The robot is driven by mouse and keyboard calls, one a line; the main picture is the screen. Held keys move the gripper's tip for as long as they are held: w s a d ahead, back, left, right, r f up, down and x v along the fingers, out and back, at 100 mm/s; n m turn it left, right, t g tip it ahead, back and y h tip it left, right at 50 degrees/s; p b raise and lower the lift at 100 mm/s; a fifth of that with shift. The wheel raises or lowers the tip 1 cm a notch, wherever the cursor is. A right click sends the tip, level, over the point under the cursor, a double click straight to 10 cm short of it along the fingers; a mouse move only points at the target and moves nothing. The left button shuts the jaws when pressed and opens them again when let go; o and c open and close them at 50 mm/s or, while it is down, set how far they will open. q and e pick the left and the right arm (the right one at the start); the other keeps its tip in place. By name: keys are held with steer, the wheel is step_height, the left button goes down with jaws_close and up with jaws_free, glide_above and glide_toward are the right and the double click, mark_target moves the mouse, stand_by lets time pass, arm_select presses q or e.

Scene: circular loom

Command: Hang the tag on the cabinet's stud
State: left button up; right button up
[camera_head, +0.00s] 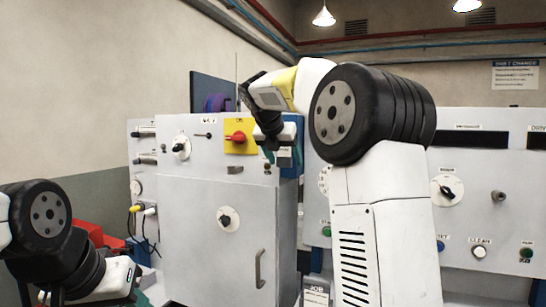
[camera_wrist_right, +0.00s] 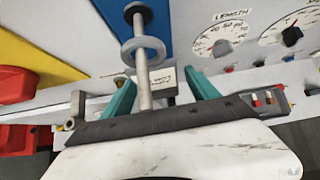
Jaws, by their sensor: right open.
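In the right wrist view a grey stud (camera_wrist_right: 144,85) stands out from the cabinet's blue panel (camera_wrist_right: 180,25). A thick grey ring (camera_wrist_right: 158,48) encircles its shaft partway along. I cannot tell for certain whether this ring belongs to the tag. A small white plate (camera_wrist_right: 164,82) with dark writing shows just behind the shaft; whether it joins the ring is unclear. My right gripper (camera_wrist_right: 160,92) is open, its teal fingers either side of the shaft. In the head view the right gripper (camera_head: 283,150) is at the cabinet's (camera_head: 215,190) upper right. My left gripper (camera_head: 85,295) is low at the left, fingertips unclear.
A yellow plate with a red knob (camera_head: 238,137) is just left of the right gripper. Dials (camera_wrist_right: 225,38) and a panel with buttons (camera_head: 479,250) stand to the right. The cabinet door has a handle (camera_head: 260,268). A red object (camera_head: 95,235) lies behind the left arm.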

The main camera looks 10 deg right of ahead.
steer(key=shift+c, duration=0.4)
jaws_close()
steer(key=shift+s+a+r, duration=0.25)
steer(key=shift+s+a, duration=0.05)
steer(key=shift+s, duration=0.2)
steer(key=s+a, duration=0.3)
steer(key=s, duration=0.1)
steer(key=shift+s+r, duration=0.1)
steer(key=shift+r, duration=0.2)
